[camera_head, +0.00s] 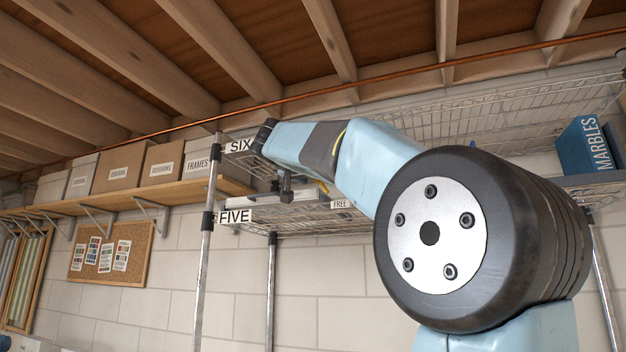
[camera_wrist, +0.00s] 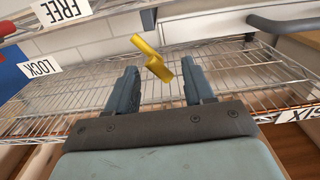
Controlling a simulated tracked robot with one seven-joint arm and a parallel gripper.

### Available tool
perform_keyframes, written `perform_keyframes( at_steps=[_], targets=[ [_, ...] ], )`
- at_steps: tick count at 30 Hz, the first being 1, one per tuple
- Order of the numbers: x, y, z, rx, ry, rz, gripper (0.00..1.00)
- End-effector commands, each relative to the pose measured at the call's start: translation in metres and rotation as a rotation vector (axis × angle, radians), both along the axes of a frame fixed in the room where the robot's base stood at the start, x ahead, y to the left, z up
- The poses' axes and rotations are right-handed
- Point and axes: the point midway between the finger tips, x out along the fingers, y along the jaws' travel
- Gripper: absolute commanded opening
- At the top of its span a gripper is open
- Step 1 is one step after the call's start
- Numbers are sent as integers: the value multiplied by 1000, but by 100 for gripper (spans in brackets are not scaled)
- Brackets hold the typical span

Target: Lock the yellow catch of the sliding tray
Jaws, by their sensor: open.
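The yellow catch (camera_wrist: 150,55) shows in the wrist view as a bent yellow lever, just beyond and partly between my fingertips. My gripper (camera_wrist: 158,72) is open, one finger on each side of the catch, and holds nothing. I cannot tell whether a finger touches it. A FREE label (camera_wrist: 62,10) and a LOCK label (camera_wrist: 38,68) are at the left, upside down. In the head view my gripper (camera_head: 287,186) is at the rack between the SIX and FIVE levels. A pale tray (camera_head: 298,196) lies below it, partly hidden. A small yellow part (camera_head: 322,187) shows beside my arm.
Wire shelves (camera_wrist: 90,95) surround the gripper, and a rack post (camera_head: 205,235) stands to its left. A blue MARBLES box (camera_head: 583,145) is at the right. Boxes (camera_head: 118,168) line a wooden wall shelf at the left. Ceiling joists and a copper pipe (camera_head: 400,70) run overhead.

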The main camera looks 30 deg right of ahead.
Motion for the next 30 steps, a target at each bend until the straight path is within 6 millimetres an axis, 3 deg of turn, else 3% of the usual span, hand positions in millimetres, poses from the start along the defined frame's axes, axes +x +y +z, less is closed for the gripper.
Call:
perform_keyframes(
  at_steps=[6, 17, 30],
  targets=[
    [12, -15, 0, 0, 0, -1, 52],
    [14, -18, 0, 0, 0, -1, 52],
    [14, -18, -1, 1, 1, 0, 10]
  ],
)
